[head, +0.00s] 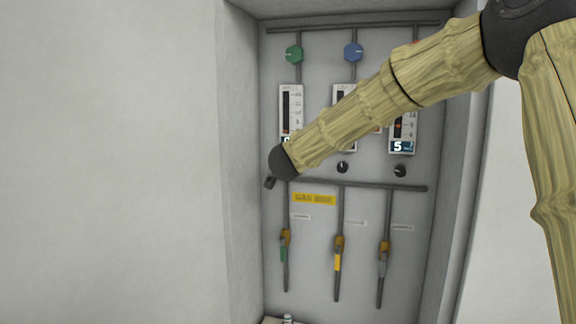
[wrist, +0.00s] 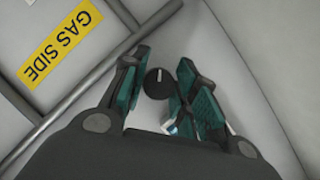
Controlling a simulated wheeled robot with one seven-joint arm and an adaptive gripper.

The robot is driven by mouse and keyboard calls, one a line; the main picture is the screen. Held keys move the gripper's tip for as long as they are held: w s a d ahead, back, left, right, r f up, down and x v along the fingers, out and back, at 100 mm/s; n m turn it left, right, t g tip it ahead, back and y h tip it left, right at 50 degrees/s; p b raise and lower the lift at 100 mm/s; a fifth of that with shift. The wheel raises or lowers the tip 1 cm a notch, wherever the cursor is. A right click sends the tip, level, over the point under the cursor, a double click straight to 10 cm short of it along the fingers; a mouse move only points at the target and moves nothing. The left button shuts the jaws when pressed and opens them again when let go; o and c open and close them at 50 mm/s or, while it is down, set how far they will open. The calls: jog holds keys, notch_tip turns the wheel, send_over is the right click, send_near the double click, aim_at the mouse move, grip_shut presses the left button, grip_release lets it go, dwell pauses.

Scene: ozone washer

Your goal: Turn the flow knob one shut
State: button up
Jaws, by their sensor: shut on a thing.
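A round black knob with a white pointer line, taken as flow knob one (wrist: 158,83), sits between the two teal-padded fingers of my gripper (wrist: 163,62) in the wrist view. The gripper is shut on it. The pointer line runs nearly straight up in that view. In the head view my arm's dark end covers this knob below the leftmost flow meter (head: 291,108), and most of the gripper is hidden there.
Two other black knobs, the middle one (head: 342,167) and the right one (head: 400,170), sit in the same row. A horizontal pipe (head: 375,186) runs below them.

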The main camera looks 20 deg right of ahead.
jog(key=o, duration=1)
jog(key=shift+s+f, duration=0.1)
jog(key=shift+f, duration=0.3)
jog(key=shift+r, duration=0.15)
jog(key=shift+r, duration=0.1)
jog(key=v, duration=1.1)
jog(key=shift+s+a, duration=0.15)
jog(key=shift+s, duration=0.2)
